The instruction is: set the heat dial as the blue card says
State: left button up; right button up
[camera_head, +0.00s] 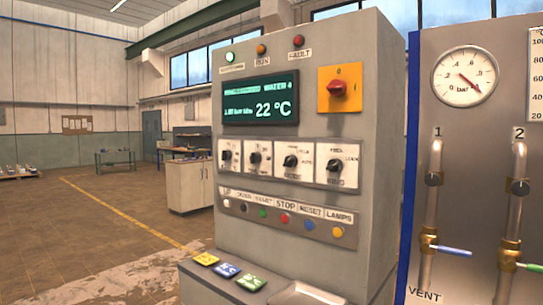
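A row of black dials on white plates is on the front of the grey control cabinet (379,140): a first dial (227,155), a second dial (255,158), a third dial (291,161) and a fourth dial (334,165). Their labels are too small to tell surely which is the heat dial. A blue card (227,270) lies flat on the cabinet's sloping ledge, between a yellow card (206,259) and a green card (251,282). Its marking is unreadable from here. Neither of my grippers is in view.
Above the dials, a display (260,100) reads 22 °C, beside a red rotary switch (338,88) on yellow. A button row (285,219) runs below. At right stand a pressure gauge (464,76) and pipes with valves (431,243). Open floor lies left.

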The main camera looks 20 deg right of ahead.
aim_at(226, 154)
jog(key=z, duration=0.6)
jog(key=i, duration=0.85)
jog(key=z, duration=0.2)
